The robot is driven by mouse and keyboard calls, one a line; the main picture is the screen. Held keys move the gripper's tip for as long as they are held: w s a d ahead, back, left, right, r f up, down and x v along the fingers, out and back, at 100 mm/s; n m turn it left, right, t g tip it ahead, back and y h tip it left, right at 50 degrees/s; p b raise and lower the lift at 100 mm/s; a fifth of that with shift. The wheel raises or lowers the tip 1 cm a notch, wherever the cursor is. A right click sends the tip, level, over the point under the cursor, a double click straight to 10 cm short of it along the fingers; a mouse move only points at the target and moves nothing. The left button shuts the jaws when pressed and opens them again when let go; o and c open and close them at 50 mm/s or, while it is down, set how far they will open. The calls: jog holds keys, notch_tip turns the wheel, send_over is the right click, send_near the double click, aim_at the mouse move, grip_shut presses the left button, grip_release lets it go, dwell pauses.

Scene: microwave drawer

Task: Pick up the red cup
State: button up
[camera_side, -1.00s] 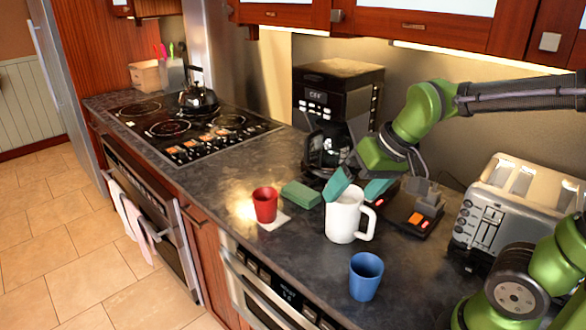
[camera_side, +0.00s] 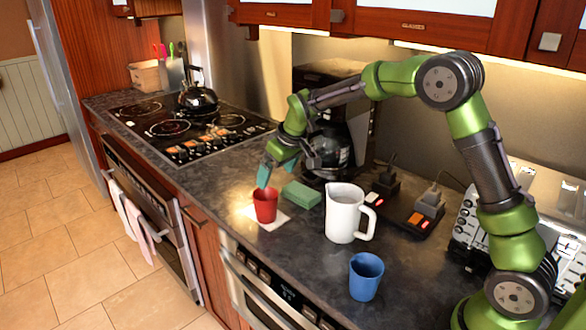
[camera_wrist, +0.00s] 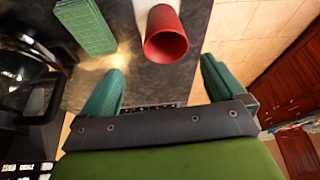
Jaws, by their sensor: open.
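The red cup (camera_side: 265,206) stands upright on a white square on the dark counter, near the counter's front edge. In the wrist view the red cup (camera_wrist: 165,38) lies beyond the fingertips, between their lines and nearer the right one, with its opening facing the camera. My gripper (camera_side: 272,172) has teal fingers and is just above and behind the cup. In the wrist view my gripper (camera_wrist: 160,75) is open with nothing between its fingers. Whether a finger touches the cup cannot be told.
A green sponge-like block (camera_side: 301,194) lies right of the cup. A white mug (camera_side: 342,214) and a blue cup (camera_side: 366,276) stand farther right. The coffee maker (camera_side: 330,150) is behind, and the stove (camera_side: 190,130) is to the left.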

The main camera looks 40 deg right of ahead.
aim_at(266, 206)
jog(key=shift+a+x, duration=0.2)
jog(key=shift+x, duration=2.85)
jog(key=shift+a+x, duration=0.2)
jog(key=shift+x, duration=2.85)
jog(key=shift+c, duration=0.4)
jog(key=c, duration=1)
